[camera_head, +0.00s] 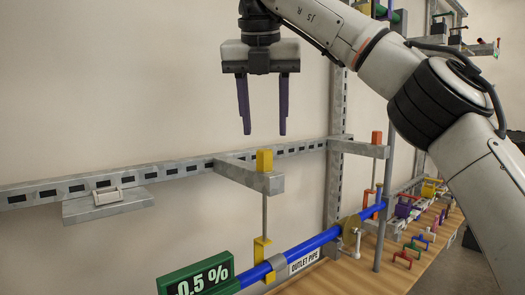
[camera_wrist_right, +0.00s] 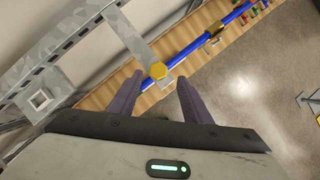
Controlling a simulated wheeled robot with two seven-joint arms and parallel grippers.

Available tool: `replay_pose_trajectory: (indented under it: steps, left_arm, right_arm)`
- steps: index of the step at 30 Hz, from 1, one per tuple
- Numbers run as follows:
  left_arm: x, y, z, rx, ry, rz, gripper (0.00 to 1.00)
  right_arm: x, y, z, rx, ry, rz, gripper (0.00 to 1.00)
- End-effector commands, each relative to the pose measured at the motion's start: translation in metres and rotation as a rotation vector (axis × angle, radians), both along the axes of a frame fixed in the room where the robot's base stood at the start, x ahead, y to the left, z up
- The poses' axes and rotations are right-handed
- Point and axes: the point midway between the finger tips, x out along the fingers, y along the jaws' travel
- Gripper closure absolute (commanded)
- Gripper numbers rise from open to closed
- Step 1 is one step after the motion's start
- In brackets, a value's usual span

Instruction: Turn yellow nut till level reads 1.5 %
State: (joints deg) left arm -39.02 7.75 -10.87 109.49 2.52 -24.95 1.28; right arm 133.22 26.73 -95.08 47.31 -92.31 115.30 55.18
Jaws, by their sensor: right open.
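The yellow nut (camera_head: 264,161) stands upright on a grey bracket arm, at the top of a thin rod that runs down to a yellow clamp (camera_head: 262,248) by the blue pipe (camera_head: 318,242). My right gripper (camera_head: 263,133) points down with its purple fingers open and empty; the nut shows below its fingertips. In the right wrist view the nut (camera_wrist_right: 158,71) appears between the fingertips, with no visible contact. The green level display (camera_head: 197,280) at the bottom left seems to read -0.5 %; its left end is hard to read. My left gripper is not in view.
A slotted grey rail (camera_head: 180,168) runs along the wall behind the nut. An orange nut (camera_head: 377,137) tops another bracket at right. Coloured clamps and handles line the wooden bench (camera_head: 345,275). A small white block (camera_head: 107,195) sits on a left bracket.

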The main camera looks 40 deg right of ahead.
Motion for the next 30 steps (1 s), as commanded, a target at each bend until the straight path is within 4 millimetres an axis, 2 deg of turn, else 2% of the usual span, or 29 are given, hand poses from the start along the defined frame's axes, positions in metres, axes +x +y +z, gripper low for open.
replay_pose_trajectory:
  steps: [1, 3, 9, 15, 23, 26, 30]
  left_arm:
    - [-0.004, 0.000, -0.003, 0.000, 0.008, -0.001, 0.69]
    - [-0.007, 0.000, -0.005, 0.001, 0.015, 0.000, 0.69]
    - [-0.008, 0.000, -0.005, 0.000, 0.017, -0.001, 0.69]
    - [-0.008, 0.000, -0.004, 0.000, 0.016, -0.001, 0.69]
    - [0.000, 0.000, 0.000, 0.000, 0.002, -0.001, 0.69]
    - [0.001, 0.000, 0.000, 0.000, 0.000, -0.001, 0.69]
    - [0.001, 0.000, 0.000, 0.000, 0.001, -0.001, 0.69]
  right_arm:
    - [0.004, -0.003, -0.014, 0.003, 0.008, 0.003, 0.55]
    - [0.008, -0.007, -0.026, 0.002, 0.006, 0.002, 0.55]
    - [0.017, -0.014, -0.054, 0.002, 0.005, 0.002, 0.55]
    - [0.021, -0.017, -0.066, 0.001, 0.002, 0.003, 0.55]
    - [0.022, -0.017, -0.067, 0.001, 0.001, 0.002, 0.55]
    - [0.022, -0.017, -0.067, 0.001, 0.001, 0.002, 0.69]
    - [0.022, -0.017, -0.067, 0.000, 0.001, 0.003, 0.93]
